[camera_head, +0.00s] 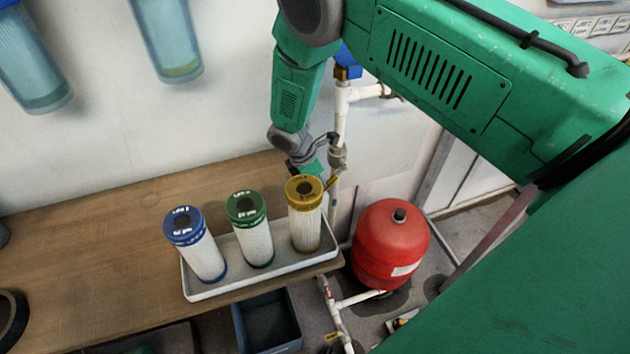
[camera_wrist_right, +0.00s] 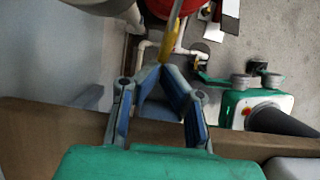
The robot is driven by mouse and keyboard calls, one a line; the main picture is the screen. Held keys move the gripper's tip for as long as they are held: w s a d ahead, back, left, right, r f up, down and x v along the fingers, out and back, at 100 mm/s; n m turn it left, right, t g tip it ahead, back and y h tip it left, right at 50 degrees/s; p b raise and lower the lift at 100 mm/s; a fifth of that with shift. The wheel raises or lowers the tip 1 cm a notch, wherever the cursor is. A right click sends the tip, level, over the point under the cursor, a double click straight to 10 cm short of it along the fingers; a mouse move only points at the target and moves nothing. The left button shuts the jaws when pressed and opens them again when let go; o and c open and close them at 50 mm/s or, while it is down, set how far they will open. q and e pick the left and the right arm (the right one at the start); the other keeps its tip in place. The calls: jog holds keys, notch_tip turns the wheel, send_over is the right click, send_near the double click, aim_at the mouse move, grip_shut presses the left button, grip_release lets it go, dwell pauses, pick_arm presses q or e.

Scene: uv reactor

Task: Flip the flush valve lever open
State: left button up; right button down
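The yellow flush valve lever (camera_head: 333,182) sticks out beside the white vertical pipe, behind the yellow-capped filter. In the right wrist view the lever (camera_wrist_right: 170,42) points down toward my fingertips. My right gripper (camera_head: 308,167) is close to the lever and pipe, partly hidden by the yellow cap in the head view. In the wrist view the right gripper (camera_wrist_right: 160,72) has its fingers slanting inward toward the lever's lower end. Whether the tips touch the lever or each other is unclear. My left gripper is not in view.
A white tray (camera_head: 212,289) holds filters with blue (camera_head: 205,255), green (camera_head: 257,242) and yellow (camera_head: 305,225) caps on the wooden bench (camera_head: 100,270). A red tank (camera_head: 390,245) stands right of the bench. A dark bin (camera_head: 266,322) is below. The bench's left part is mostly clear.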

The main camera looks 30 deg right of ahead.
aim_at(328, 184)
jog(key=shift+d+f+b, duration=0.55)
jog(key=shift+d+f, duration=0.45)
jog(key=shift+d, duration=0.2)
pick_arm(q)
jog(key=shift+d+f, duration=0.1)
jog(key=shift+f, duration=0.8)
pick_arm(e)
jog(key=shift+s+a+f, duration=0.15)
jog(key=shift+f, duration=0.05)
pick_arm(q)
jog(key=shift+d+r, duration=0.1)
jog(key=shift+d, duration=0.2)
pick_arm(e)
jog(key=shift+d, duration=0.3)
jog(key=shift+a+r, duration=0.1)
jog(key=shift+r, duration=0.1)
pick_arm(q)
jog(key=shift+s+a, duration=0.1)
pick_arm(e)
jog(key=v, duration=1.1)
jog(key=shift+r, duration=0.1)
